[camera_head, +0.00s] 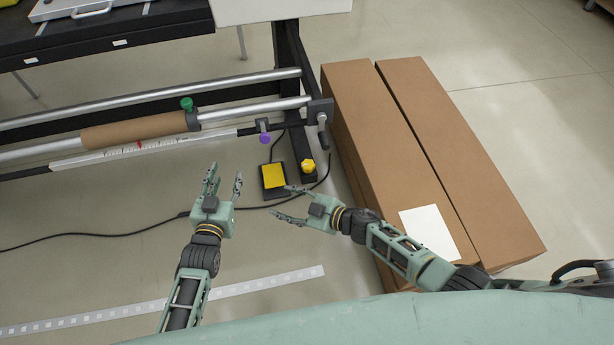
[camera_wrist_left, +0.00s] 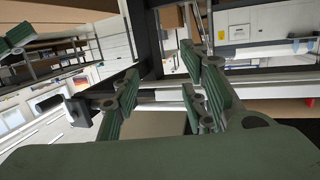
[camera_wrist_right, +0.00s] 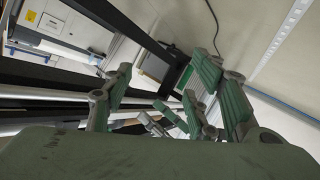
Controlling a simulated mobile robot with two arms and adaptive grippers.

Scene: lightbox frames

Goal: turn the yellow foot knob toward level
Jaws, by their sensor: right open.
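The yellow foot knob (camera_head: 308,166) sits at the base of the black frame's leg, on the floor side near the cardboard boxes. My right gripper (camera_head: 279,204) is open and empty, to the lower left of the knob and apart from it. My left gripper (camera_head: 225,180) is open and empty, further left, in front of the rail. The left wrist view shows its spread green fingers (camera_wrist_left: 165,95). The right wrist view shows the right fingers (camera_wrist_right: 165,100) apart with nothing between them. I cannot make out the knob in either wrist view.
A yellow-topped pedal (camera_head: 273,176) lies left of the knob, with a black cable (camera_head: 130,234) along the floor. Long cardboard boxes (camera_head: 385,150) stand close on the right. A brown roll (camera_head: 135,131), a green knob (camera_head: 187,104) and a purple knob (camera_head: 265,139) are on the rails.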

